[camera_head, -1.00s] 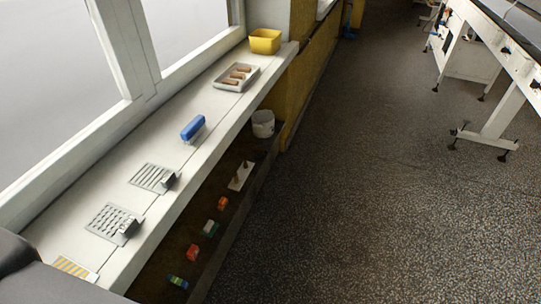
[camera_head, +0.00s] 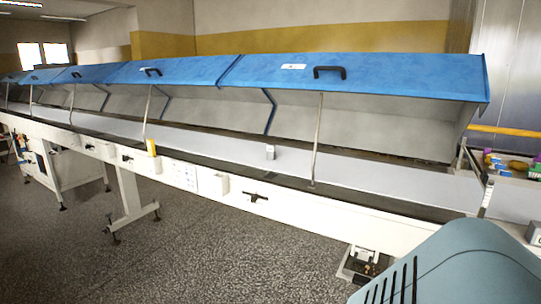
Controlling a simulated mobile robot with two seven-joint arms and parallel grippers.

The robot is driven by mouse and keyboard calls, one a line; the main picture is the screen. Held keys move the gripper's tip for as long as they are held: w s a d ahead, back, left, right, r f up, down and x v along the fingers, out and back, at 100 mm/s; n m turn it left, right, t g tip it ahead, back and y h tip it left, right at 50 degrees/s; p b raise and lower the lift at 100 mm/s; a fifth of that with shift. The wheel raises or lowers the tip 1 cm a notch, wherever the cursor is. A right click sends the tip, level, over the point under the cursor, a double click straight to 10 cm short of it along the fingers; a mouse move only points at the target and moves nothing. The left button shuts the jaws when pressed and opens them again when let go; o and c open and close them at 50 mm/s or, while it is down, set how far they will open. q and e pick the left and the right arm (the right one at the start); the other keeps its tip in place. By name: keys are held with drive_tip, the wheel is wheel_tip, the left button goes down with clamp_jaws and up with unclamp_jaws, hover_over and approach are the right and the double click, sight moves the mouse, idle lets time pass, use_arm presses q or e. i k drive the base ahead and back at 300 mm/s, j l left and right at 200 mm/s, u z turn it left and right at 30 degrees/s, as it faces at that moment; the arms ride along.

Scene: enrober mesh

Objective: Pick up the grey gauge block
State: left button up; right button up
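Neither gripper is in view.
Raised blue covers (camera_head: 345,75) hang over the pale belt (camera_head: 350,173), held by thin props. A yellow item (camera_head: 151,147) stands farther left. Coloured items (camera_head: 515,165) sit at right. A blue-grey slotted shape (camera_head: 465,265) fills the lower right. The speckled floor (camera_head: 215,250) is clear.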

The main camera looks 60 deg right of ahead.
sight(270, 148)
drive_tip(key=i+j+z, duration=0.15)
drive_tip(key=z, duration=1.1)
